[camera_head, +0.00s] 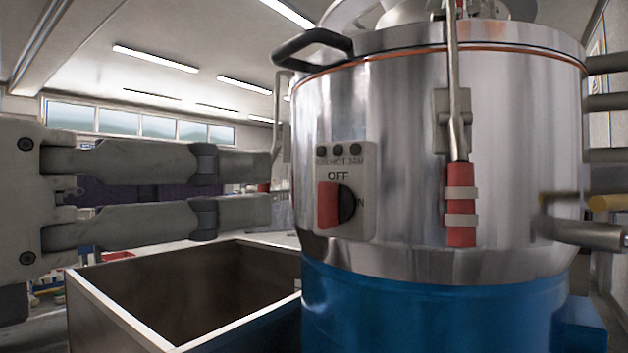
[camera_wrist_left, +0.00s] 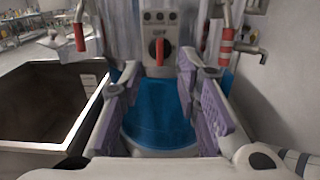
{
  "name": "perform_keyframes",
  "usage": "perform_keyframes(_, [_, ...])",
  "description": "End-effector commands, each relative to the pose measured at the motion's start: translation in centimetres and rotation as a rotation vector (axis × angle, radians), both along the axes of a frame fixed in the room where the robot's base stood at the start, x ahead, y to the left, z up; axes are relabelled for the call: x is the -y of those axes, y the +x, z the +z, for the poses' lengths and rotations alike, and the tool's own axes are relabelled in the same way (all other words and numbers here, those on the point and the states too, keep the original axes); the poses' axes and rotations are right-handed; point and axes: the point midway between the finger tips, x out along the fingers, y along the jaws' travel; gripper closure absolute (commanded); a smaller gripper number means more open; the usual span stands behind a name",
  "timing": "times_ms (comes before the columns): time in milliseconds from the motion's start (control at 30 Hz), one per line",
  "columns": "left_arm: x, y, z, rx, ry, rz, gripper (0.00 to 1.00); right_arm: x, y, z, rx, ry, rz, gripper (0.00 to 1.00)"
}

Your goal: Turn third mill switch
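The mill (camera_head: 400,130) has a polished steel drum on a blue base. Its switch (camera_head: 328,205) is a red upright handle on a black dial, on a grey plate marked OFF above and what looks like ON at the right. The red handle stands vertical. My left gripper (camera_head: 268,190) is open and empty, left of the switch, its two fingers one above the other. In the left wrist view the switch (camera_wrist_left: 159,52) lies ahead, between the purple-padded fingers (camera_wrist_left: 157,70); no contact shows.
An open-topped bin (camera_head: 190,295) stands left of the mill, below my left gripper. A red-handled lever (camera_head: 460,205) hangs on the drum right of the switch. A metal spout (camera_head: 590,235) sticks out at the right. A black handle (camera_head: 312,45) juts from the lid.

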Motion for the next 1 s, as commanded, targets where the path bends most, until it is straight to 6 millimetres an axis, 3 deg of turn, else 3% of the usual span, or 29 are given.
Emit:
perform_keyframes(167, [2.3, 2.4, 1.4, 0.011, 0.010, -0.005, 0.70, 0.0, 2.2, 4.0, 0.068, 0.000, 0.000, 0.60])
perform_keyframes(300, [4.4, 5.8, 0.0, 0.000, 0.005, -0.003, 0.70, 0.0, 1.7, 3.1, 0.052, 0.000, 0.000, 0.60])
perform_keyframes(433, [5.7, 7.7, 0.0, 0.001, 0.004, -0.002, 0.70, 0.0, 1.6, 3.0, 0.050, 0.000, 0.000, 0.60])
perform_keyframes(800, [6.4, 8.7, 0.0, 0.002, 0.005, -0.002, 0.70, 0.0, 1.6, 3.0, 0.050, 0.000, 0.000, 0.60])
perform_keyframes(833, [6.4, 8.7, 0.1, 0.002, 0.005, -0.002, 0.72, 0.0, 1.6, 3.0, 0.050, 0.000, 0.000, 0.60])
perform_keyframes(967, [6.4, 8.6, 0.1, 0.002, 0.005, -0.002, 1.00, 0.0, 1.6, 3.0, 0.050, 0.000, 0.000, 0.60])
perform_keyframes(1000, [6.4, 8.6, 0.1, 0.002, 0.005, -0.002, 1.00, 0.0, 1.6, 3.0, 0.050, 0.000, 0.000, 0.60])
